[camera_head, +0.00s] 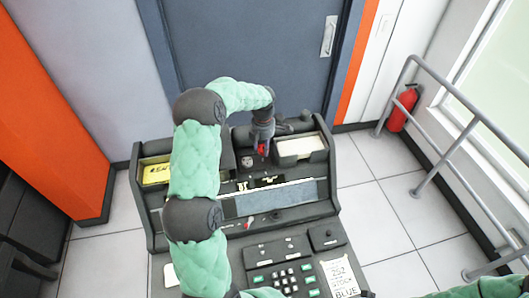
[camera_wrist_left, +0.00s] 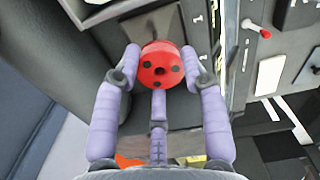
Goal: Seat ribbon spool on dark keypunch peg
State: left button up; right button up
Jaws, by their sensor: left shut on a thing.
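My left gripper (camera_head: 263,145) is over the back middle of the dark keypunch (camera_head: 322,205), its fingers pointing down. It is shut on the red ribbon spool (camera_head: 262,149), of which only a small part shows in the head view. In the left wrist view the spool (camera_wrist_left: 160,84) is a round red disc with dark holes, gripped between two purple-grey fingers (camera_wrist_left: 160,62). The peg is not clearly visible; the arm and gripper cover part of the machine. I cannot tell whether the spool touches the keypunch. My right gripper is out of view.
A bin of pale cards (camera_head: 299,147) lies right of the gripper; a yellow card (camera_head: 157,173) lies in the left bin. A keypad (camera_head: 283,275) and a "BLUE" card (camera_head: 341,277) are at the front. A grey door (camera_head: 255,50) stands close behind the keypunch.

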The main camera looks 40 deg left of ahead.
aim_at(263, 147)
pick_arm(q)
jog(key=shift+w+a+f, duration=0.15)
jog(key=shift+w+a, duration=0.05)
jog(key=shift+a, duration=0.15)
jog(key=shift+f+b, duration=0.8)
jog(key=shift+f, duration=0.85)
jog(key=shift+f+b, duration=0.15)
jog(key=shift+b, duration=0.2)
jog(key=shift+f+b, duration=0.65)
jog(key=shift+f, duration=0.2)
dwell(0.7)
jog(key=shift+f, duration=0.3)
jog(key=shift+f+b, duration=0.45)
jog(key=shift+b, duration=0.25)
dwell(0.8)
